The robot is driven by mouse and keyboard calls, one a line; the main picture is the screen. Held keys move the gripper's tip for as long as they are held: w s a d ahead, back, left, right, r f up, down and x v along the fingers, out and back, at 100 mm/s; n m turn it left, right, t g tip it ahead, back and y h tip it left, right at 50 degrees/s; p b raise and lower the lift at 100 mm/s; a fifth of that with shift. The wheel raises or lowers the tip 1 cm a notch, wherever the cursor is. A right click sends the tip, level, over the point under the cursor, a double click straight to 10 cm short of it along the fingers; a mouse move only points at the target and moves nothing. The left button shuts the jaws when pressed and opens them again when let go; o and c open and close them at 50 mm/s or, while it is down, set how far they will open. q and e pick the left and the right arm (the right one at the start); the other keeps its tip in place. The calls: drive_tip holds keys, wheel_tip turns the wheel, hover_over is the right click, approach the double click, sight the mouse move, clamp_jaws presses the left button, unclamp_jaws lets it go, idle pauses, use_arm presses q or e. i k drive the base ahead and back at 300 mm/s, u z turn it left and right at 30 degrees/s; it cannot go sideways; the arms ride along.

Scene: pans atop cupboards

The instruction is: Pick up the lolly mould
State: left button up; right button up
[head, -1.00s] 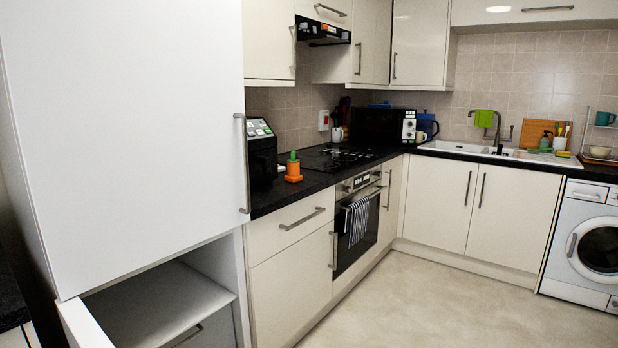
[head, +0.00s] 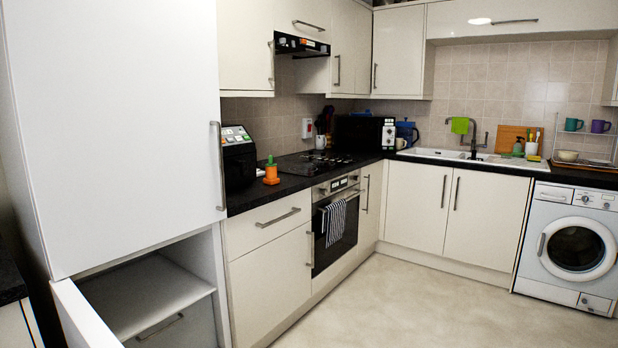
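A small orange item with a green upright top (head: 271,172) stands on the dark worktop, between the black appliance and the hob. It may be the lolly mould, but it is too small to tell for sure. Nothing else in view is clearly a lolly mould. Neither of my grippers is in view.
A tall white cupboard (head: 115,130) fills the left, with an open shelf space (head: 150,293) below. A black appliance (head: 238,160), hob (head: 310,163), oven (head: 335,225), sink (head: 470,157) and washing machine (head: 570,247) line the worktop run. The pale floor (head: 420,310) is clear.

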sight(272, 179)
drive_tip(key=z, duration=0.6)
drive_tip(key=i, duration=1.85)
drive_tip(key=u, duration=0.55)
drive_tip(key=i, duration=1.1)
drive_tip(key=u, duration=1.2)
